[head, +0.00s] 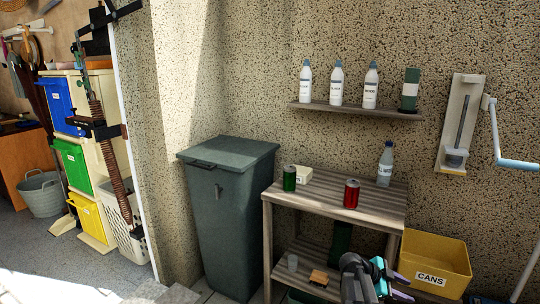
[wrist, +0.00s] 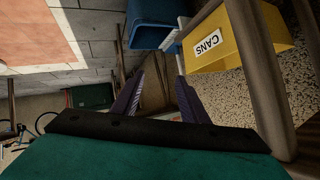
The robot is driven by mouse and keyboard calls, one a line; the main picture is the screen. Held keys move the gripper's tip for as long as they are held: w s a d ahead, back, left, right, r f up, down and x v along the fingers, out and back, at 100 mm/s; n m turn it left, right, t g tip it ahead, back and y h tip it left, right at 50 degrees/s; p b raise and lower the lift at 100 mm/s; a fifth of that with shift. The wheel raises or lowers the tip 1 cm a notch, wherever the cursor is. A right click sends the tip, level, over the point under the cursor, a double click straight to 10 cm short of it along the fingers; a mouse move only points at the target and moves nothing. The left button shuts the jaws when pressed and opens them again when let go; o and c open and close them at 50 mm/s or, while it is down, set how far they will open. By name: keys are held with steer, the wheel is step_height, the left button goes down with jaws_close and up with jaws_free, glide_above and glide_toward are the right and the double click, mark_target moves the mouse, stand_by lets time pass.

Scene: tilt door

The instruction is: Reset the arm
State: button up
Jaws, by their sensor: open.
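My gripper (head: 402,284) is low at the bottom right of the head view, in front of the wooden table (head: 350,205) and left of the yellow CANS bin (head: 432,262). Its two purple fingers also show in the wrist view (wrist: 165,82). They stand apart with nothing seen between them. The CANS bin (wrist: 240,38) is beyond the right finger, and a table leg (wrist: 262,80) is close on the right. Part of my arm is cut off by the bottom edge of the head view.
A green can (head: 290,178), a red can (head: 351,194) and a bottle (head: 384,165) stand on the table. A lidded grey-green bin (head: 230,215) stands left of it. A wall shelf (head: 355,110) holds bottles. A blue bin (wrist: 152,25) shows in the wrist view.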

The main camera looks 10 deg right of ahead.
steer(key=s+a+f+n+g+y+p, duration=0.1)
steer(key=s+a+f+n+y+p, duration=0.25)
steer(key=a+f, duration=0.6)
steer(key=s+a+f+n+y+p, duration=0.1)
steer(key=s+a+f+n+p, duration=0.2)
steer(key=s+a+f+n, duration=0.45)
steer(key=s+a+f+n+g+y+p, duration=0.1)
steer(key=s+a+f+n+y, duration=0.2)
steer(key=s+a+n, duration=0.3)
steer(key=s+a+f+n+g+y+p, duration=0.1)
steer(key=s+a+f+n+y, duration=0.3)
steer(key=s+a, duration=0.8)
steer(key=shift+s+a+f+n+g+p, duration=0.5)
steer(key=shift+a+n, duration=0.9)
steer(key=shift+a, duration=1.65)
steer(key=shift+w+f, duration=0.1)
steer(key=shift+c, duration=1.1)
